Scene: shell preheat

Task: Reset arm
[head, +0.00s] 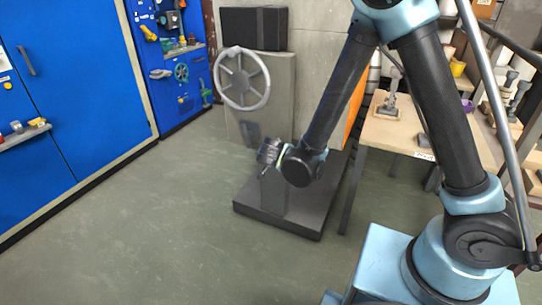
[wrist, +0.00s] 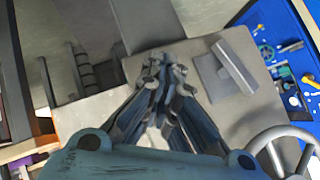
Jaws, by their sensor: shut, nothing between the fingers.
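My gripper (head: 262,172) is at the end of my arm, in front of a dark platform in the middle of the head view. In the wrist view its fingers (wrist: 155,62) are together and nothing is held between them. My arm bends down from the top right of the head view to this point. The fingertips are small and partly blurred in the head view.
A grey handwheel (head: 242,79) stands on a grey cabinet (head: 287,95) behind my gripper. The dark platform (head: 270,219) lies below. A wooden table (head: 400,135) stands right. Blue cabinets (head: 75,75) line the left wall. The floor (head: 140,235) at left is clear.

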